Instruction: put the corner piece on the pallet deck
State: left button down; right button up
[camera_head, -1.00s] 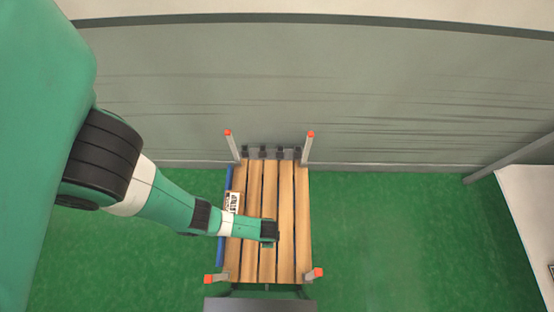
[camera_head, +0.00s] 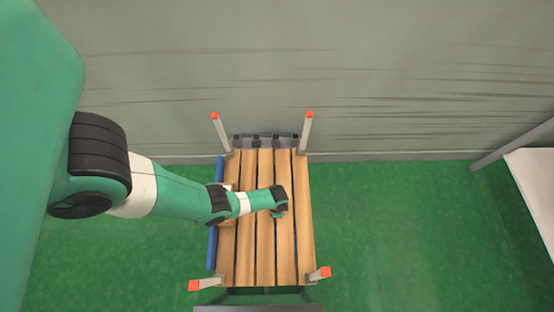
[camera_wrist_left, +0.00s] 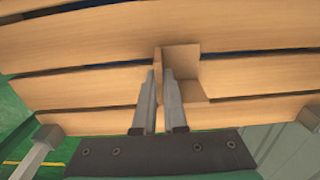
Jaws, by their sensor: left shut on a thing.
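The pallet deck (camera_head: 285,252) is a cart top of long wooden slats with gaps between them. My left gripper (camera_head: 280,205) is over the middle of the deck, its fingers largely hidden by the wrist in the head view. In the left wrist view, the gripper (camera_wrist_left: 160,85) is shut on one wall of the corner piece (camera_wrist_left: 182,60), a light wooden angled part. The corner piece is close over the slats (camera_wrist_left: 60,92); I cannot tell whether it touches them. In the head view it is mostly hidden. My right gripper is not in view.
Orange-tipped posts stand at the deck's corners, such as the far right one (camera_head: 307,130). A blue bar (camera_head: 211,248) runs along the left side. A grey wall (camera_head: 400,90) is behind. A white table (camera_head: 538,185) stands at the right edge. Green floor on the right is clear.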

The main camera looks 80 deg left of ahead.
pick_arm(q)
jog(key=shift+f, duration=0.2)
jog(key=c, duration=1)
grip_release()
jog(key=shift+r, duration=0.1)
notch_tip(320, 180, up, 12)
jog(key=p, duration=1.2)
jog(key=shift+r, duration=0.2)
